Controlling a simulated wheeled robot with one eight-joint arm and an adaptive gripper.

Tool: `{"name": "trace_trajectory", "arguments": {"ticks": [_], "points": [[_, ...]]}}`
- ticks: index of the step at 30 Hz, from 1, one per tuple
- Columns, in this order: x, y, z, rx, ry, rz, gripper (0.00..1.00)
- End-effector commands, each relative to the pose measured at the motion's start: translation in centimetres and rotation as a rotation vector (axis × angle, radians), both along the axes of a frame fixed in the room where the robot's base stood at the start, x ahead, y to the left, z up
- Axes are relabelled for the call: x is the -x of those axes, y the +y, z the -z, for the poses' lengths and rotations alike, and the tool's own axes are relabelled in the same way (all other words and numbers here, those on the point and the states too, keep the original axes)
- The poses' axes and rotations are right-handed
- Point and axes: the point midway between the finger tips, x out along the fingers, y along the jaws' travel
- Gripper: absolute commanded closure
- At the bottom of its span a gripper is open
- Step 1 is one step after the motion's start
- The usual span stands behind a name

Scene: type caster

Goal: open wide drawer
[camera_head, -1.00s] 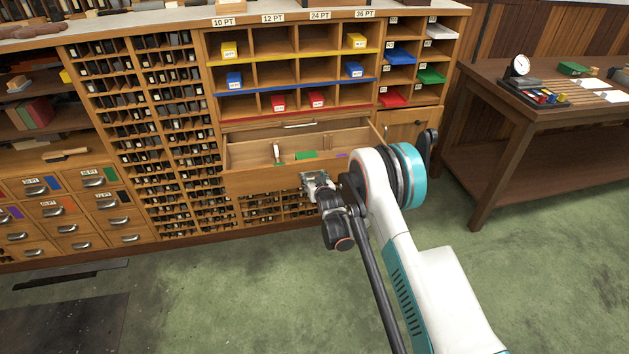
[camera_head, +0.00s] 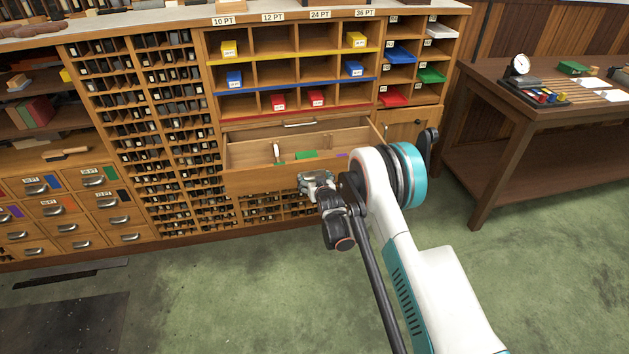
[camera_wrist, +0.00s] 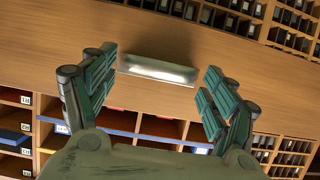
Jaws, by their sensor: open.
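The wide wooden drawer (camera_head: 262,183) stands pulled out of the cabinet below the coloured compartments. Its inside shows, with a green piece (camera_head: 306,155) and a pale-handled tool (camera_head: 277,152) in it. In the wrist view its plain front (camera_wrist: 160,40) carries one metal bar handle (camera_wrist: 158,70).
Another metal handle (camera_head: 300,124) shows on a closed front above the drawer. Small labelled drawers (camera_head: 65,210) stand at left. A cupboard door (camera_head: 405,130) is right of the drawer. A wooden table (camera_head: 535,115) stands at right.

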Motion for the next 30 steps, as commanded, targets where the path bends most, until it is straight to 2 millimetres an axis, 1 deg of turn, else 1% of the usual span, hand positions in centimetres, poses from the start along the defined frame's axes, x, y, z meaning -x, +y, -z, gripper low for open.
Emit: {"name": "trace_trajectory", "arguments": {"ticks": [4,12,15,19,30], "points": [[1.3,-0.4,-0.6,0.000,0.000,0.000,0.21],[5.1,-1.4,-2.2,0.000,0.000,0.000,0.21],[6.0,-1.7,-2.5,0.000,0.001,0.000,0.21],[6.5,-1.9,-2.8,0.000,0.001,0.000,0.21],[6.5,-1.9,-2.8,0.000,0.001,0.000,0.21]]}}
